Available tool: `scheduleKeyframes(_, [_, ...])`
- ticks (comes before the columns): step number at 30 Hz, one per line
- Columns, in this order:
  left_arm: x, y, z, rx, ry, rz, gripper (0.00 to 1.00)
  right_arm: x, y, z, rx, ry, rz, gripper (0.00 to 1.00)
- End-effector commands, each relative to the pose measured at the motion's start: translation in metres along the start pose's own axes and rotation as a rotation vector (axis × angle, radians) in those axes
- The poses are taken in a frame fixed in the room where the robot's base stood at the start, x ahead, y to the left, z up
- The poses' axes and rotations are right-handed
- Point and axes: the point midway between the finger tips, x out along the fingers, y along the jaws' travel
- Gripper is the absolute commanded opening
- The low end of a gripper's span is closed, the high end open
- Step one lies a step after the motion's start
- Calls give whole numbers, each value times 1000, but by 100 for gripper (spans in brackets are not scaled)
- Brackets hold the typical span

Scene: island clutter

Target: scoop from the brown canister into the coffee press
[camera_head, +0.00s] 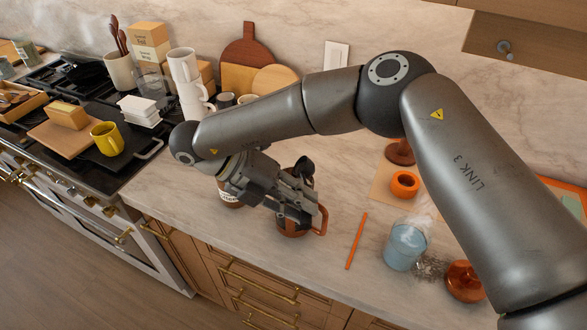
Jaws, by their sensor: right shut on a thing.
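My right gripper (297,213) reaches over the counter from the right, its fingers pointing down and to the right. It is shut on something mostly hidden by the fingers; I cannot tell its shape. A dark rounded piece (304,166) shows just behind the fingers; it may be part of a scoop. Under and beside the fingers stands a brown vessel with a side handle (321,221), which looks like the coffee press; its top is largely covered. A brown jar with a pale label (229,197), likely the canister, stands to the left, partly hidden by my wrist. My left gripper is not in view.
An orange stick (356,241) lies right of the vessel. White stacked cups (187,82) and cutting boards (247,65) stand at the back.

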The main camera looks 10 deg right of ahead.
Motion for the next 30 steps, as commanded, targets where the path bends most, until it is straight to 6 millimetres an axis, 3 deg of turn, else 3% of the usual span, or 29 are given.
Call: scheduleKeyframes(30, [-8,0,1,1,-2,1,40,0,1,0,0,-1,-65,0])
